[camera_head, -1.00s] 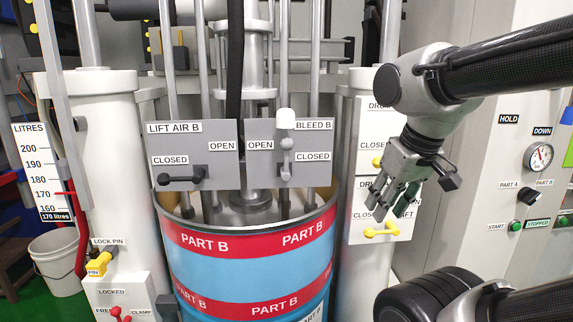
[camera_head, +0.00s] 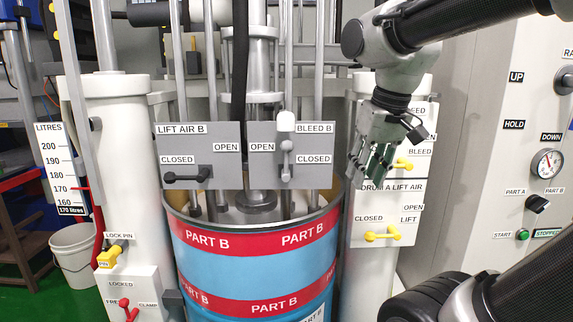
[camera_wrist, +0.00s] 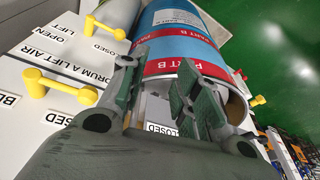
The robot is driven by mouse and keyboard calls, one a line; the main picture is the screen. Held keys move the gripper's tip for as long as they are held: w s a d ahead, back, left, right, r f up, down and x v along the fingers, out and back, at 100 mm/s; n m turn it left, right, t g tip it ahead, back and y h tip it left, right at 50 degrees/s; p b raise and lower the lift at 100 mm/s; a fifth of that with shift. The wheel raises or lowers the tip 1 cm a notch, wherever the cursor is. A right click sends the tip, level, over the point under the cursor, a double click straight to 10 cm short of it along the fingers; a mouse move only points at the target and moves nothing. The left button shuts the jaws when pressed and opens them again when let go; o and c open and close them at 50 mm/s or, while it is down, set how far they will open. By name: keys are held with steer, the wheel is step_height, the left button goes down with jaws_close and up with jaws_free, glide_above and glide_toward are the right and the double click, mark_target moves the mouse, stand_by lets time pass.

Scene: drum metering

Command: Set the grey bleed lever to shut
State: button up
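The light grey bleed lever (camera_head: 286,158) is on the grey BLEED B panel (camera_head: 318,172), above the Part B drum (camera_head: 255,262). It stands upright, between the OPEN label on its left and the CLOSED label on its right, with a white knob (camera_head: 286,121) at the top. My gripper (camera_head: 371,165) is to the right of this panel, in front of the white panel with yellow levers, and apart from the grey lever. In the wrist view its fingers (camera_wrist: 156,92) are spread with nothing held between them; the grey lever cannot be made out there.
A dark lever (camera_head: 187,176) on the LIFT AIR B panel points left, by CLOSED. Yellow levers (camera_head: 381,234) on the right-hand white panel are close to my gripper. Upright rods stand behind the grey panels. A control cabinet (camera_head: 490,130) stands at the right.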

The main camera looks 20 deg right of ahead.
steer(key=w+a+r+g, duration=0.2)
steer(key=w+a+r, duration=0.3)
steer(key=w, duration=0.3)
step_height(320, 180, up, 3)
steer(key=m, duration=0.1)
glide_above(287, 153)
steer(key=w+d, duration=0.1)
steer(key=d, duration=0.1)
steer(key=shift+f+g, duration=0.2)
steer(key=shift+g, duration=0.2)
steer(key=shift+a+f, duration=0.7)
steer(key=shift+a, duration=0.1)
step_height(287, 153, down, 6)
steer(key=shift+a+f, duration=0.1)
steer(key=shift+f, duration=0.7)
jaws_close()
